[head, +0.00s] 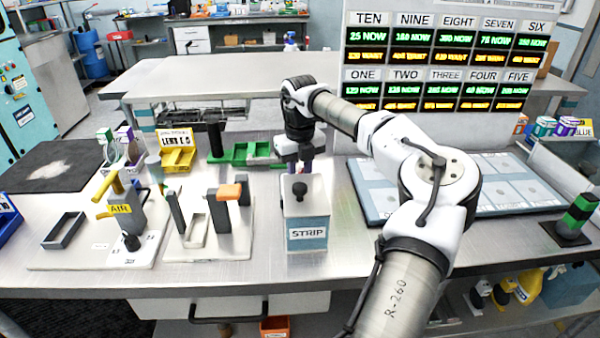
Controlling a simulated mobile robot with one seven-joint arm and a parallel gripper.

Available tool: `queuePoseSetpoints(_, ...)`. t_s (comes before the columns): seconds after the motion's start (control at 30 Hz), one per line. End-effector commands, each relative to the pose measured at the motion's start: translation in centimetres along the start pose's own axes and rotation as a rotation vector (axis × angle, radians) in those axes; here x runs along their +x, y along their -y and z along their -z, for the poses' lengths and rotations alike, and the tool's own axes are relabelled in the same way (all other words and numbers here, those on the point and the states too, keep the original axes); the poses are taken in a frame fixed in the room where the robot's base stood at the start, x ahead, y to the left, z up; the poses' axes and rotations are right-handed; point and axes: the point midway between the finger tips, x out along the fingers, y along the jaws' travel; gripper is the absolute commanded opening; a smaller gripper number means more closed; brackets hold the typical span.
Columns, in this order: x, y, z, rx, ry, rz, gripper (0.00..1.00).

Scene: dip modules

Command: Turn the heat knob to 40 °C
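No knob in the head view carries a readable heat label or a 40 °C mark. A black knob (131,241) stands on a white base plate at the left, below the yellow AIR label; the small marks around it are too small to read. My gripper (292,168) points down just behind and above the STRIP box, to the right of the AIR fixture. Its fingertips are small and partly hidden, so I cannot tell its opening or whether it touches anything.
A green tray (240,152) and a yellow LEADS bin (177,155) stand left of my gripper. A fixture with an orange block (230,191) stands left of the STRIP box. A blue-edged board (375,205) lies right. A number display (445,60) stands behind.

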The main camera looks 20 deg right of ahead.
Motion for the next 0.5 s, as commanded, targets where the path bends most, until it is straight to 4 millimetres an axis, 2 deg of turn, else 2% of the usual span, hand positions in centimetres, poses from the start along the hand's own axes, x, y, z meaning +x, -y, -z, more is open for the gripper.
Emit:
queuePoseSetpoints(0.03, -0.17, -0.02, -0.11, -0.001, 0.005, 0.001, 0.03)
queuePoseSetpoints(0.07, -0.17, -0.02, -0.11, -0.001, 0.005, 0.001, 0.30)
queuePoseSetpoints(0.2, -0.13, -0.01, -0.09, -0.001, 0.004, 0.001, 0.48)
queuePoseSetpoints(0.5, -0.17, 0.01, -0.04, -0.001, 0.002, 0.001, 0.48)
